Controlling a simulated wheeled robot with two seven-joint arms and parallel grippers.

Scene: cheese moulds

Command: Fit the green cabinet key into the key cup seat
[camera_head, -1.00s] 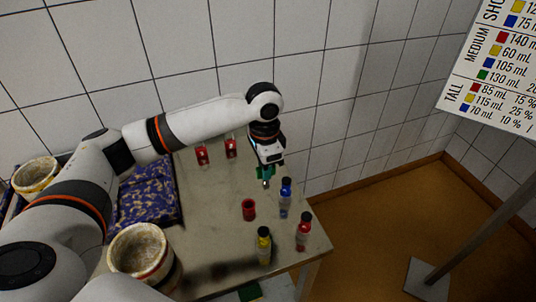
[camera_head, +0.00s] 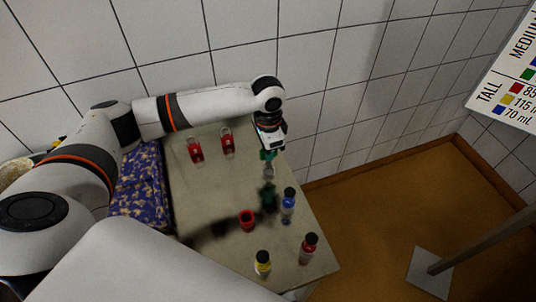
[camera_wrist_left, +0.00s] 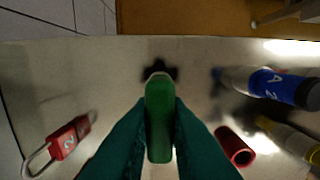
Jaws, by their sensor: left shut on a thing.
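The green key (camera_wrist_left: 158,115) is between the dark green fingers of my left gripper (camera_wrist_left: 160,130) in the left wrist view, with a pale tip at its far end. In the head view my left gripper (camera_head: 268,155) is shut on it above the table, and a grey part of the key (camera_head: 268,172) shows below the fingers. A small red cup (camera_head: 247,220) stands on the table nearer the camera; it also shows in the left wrist view (camera_wrist_left: 235,147). I cannot tell whether this cup is the key cup seat. My right gripper is not in view.
Blue (camera_head: 288,205), red (camera_head: 308,248) and yellow (camera_head: 263,263) bottles stand near the table's right and front edges. Two red padlocks (camera_head: 196,148) (camera_head: 228,143) lie at the back. A purple patterned cloth (camera_head: 140,190) is at left. A dark greenish patch (camera_head: 268,196) shows below the key.

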